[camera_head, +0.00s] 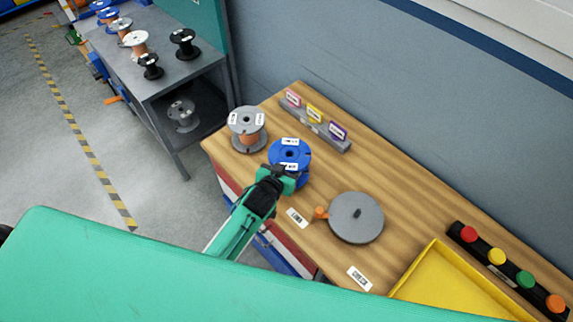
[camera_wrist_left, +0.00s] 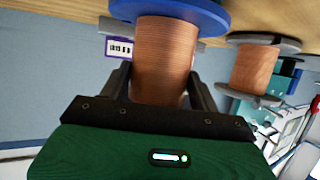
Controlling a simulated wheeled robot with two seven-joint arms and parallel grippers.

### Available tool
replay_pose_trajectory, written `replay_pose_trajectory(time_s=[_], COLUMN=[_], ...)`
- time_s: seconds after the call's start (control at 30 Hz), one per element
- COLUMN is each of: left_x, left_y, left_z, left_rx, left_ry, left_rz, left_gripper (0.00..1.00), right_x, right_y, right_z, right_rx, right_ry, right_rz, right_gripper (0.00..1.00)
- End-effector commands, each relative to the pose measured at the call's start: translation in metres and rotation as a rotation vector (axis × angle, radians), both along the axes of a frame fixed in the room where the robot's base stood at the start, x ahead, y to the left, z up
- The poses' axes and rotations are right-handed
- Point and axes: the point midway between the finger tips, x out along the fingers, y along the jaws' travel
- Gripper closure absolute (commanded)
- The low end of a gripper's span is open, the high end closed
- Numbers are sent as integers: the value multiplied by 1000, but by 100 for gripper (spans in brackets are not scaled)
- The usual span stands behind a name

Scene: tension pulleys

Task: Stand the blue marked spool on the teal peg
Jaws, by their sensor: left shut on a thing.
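The blue marked spool (camera_head: 289,151) is upright over the far left part of the wooden table, with white labels on its top flange. My left gripper (camera_head: 284,180) reaches it from the front. In the left wrist view its fingers (camera_wrist_left: 160,84) are shut around the copper winding (camera_wrist_left: 165,45), beside one blue flange (camera_wrist_left: 170,14). I cannot tell whether the spool touches the table. A grey round disc (camera_head: 349,228) with a short dark peg (camera_head: 357,213) lies right of the spool. I cannot make out a teal peg. My right gripper is not in view.
A grey spool (camera_head: 246,118) with copper winding stands close left of the blue one. A rail with coloured tags (camera_head: 314,120) is behind. A yellow tray (camera_head: 410,283) and a coloured button strip (camera_head: 508,268) are at the right. A shelf (camera_head: 180,72) with several spools stands far left.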

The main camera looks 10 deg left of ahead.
Motion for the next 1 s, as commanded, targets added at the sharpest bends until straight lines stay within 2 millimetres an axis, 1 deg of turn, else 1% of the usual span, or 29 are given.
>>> replay_pose_trajectory(time_s=[0.17,0.67,1.0], left_x=[1,1,0], left_y=[0,0,0], left_z=[0,-16,-17], left_rx=[-1,-1,0], left_ry=[-4,-3,-2], left_rz=[0,0,0], left_gripper=[81,81,81], right_x=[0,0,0], right_y=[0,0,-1], right_z=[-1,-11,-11], right_rx=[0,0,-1], right_ry=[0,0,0], right_rz=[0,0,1], right_gripper=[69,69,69])
